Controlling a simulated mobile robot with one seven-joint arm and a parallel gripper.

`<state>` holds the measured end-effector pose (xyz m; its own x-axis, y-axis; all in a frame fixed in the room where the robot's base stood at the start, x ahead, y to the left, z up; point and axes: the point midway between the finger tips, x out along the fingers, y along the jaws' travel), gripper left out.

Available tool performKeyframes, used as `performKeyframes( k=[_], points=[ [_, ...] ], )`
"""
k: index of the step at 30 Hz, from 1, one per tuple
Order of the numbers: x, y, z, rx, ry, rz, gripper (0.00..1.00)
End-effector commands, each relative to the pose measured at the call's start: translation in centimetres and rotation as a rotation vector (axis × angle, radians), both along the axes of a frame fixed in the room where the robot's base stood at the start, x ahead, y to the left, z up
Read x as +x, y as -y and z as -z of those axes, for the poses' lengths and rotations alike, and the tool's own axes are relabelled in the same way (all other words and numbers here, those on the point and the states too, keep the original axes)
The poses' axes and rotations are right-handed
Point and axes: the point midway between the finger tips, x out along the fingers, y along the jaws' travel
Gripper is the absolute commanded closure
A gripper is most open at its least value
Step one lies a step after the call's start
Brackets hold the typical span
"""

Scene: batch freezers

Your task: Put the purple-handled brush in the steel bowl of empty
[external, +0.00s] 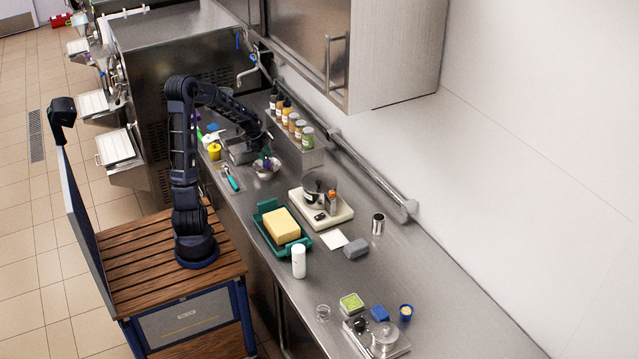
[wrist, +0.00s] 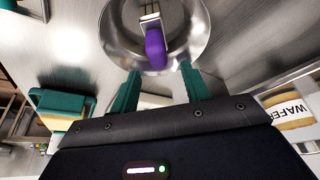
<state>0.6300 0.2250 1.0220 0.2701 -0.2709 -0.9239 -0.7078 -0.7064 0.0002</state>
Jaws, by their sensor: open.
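The steel bowl (wrist: 112,38) fills the top middle of the wrist view, and it also shows in the external view (external: 273,169) on the counter below my gripper. The brush (wrist: 155,48) has a purple handle and a metal ferrule. Whether the brush touches the bowl's bottom is unclear.
A teal-handled tool (external: 231,180) lies left of the bowl. Several bottles (external: 295,124) stand on a shelf behind. A scale (external: 337,214) and a teal tray (external: 262,234) with a yellow block (external: 281,225) stand nearer the camera.

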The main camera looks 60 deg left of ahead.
Motion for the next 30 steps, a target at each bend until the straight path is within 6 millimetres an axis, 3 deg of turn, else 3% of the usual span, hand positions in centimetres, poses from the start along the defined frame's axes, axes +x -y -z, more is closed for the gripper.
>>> performKeyframes(
  k=[5,21,30],
  points=[
    [0.0,0.0,-0.6,0.002,0.001,0.0,0.53],
    [0.0,0.0,-6.6,0.002,0.001,-0.001,0.53],
    [0.0,0.0,-7.0,0.0,0.0,0.0,0.53]
  ],
)
